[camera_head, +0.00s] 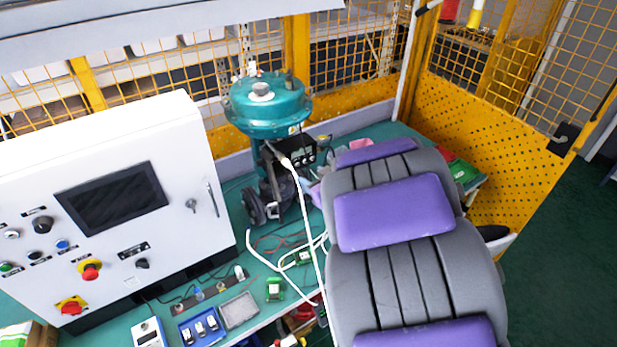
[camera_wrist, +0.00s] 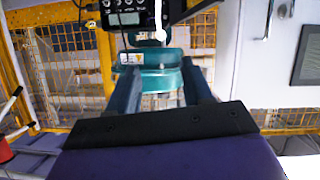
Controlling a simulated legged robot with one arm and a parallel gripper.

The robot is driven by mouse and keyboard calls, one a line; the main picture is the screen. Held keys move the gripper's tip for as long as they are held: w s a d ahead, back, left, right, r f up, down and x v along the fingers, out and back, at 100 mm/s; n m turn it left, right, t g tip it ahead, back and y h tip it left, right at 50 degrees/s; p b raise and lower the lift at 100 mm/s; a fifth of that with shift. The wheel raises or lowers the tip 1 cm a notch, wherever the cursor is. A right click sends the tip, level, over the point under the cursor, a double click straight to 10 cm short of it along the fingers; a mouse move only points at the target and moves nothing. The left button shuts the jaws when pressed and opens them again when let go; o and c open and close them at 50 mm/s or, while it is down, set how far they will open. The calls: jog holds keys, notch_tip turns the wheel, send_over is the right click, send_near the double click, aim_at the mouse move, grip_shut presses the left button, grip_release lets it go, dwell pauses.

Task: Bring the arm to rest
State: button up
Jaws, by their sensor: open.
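My gripper (camera_wrist: 161,80) shows in the wrist view as two dark fingers set apart, with nothing held between them. Beyond the fingers are the teal valve actuator (camera_wrist: 160,57) and the black positioner box (camera_wrist: 127,14), which look upside down there. In the head view my grey and purple arm fills the centre right and hides the gripper. The teal actuator (camera_head: 268,103) stands upright on the bench left of the arm, with the positioner (camera_head: 299,152) on its right side. I cannot tell the exact gap between my fingers and the valve.
A white control cabinet (camera_head: 105,195) with a dark screen stands at the left. White cables (camera_head: 304,215) run from the positioner down across the green bench (camera_head: 232,195). Small trays (camera_head: 239,310) lie at the bench front. Yellow mesh fencing (camera_head: 490,145) closes the back and right.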

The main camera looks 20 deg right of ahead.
jog(key=shift+s, duration=0.25)
jog(key=s+d+f+m+g+h+b, duration=0.2)
jog(key=s+d+g+h, duration=0.15)
jog(key=s, duration=0.25)
jog(key=s+d+f+m+g+h+b, duration=0.2)
jog(key=s+d+m+h, duration=0.15)
jog(key=s+d, duration=0.2)
jog(key=s+a+f+g+y+b, duration=0.1)
jog(key=s+a+g, duration=0.3)
jog(key=s, duration=0.9)
jog(key=s+a+f+g+y+b, duration=0.2)
jog(key=s+a+g, duration=0.3)
jog(key=s, duration=0.9)
jog(key=a+f+n+b, duration=0.1)
jog(key=a, duration=0.2)
jog(key=shift+a+f, duration=0.35)
jog(key=shift+f, duration=0.05)
jog(key=shift+g, duration=0.25)
jog(key=shift+c, duration=0.6)
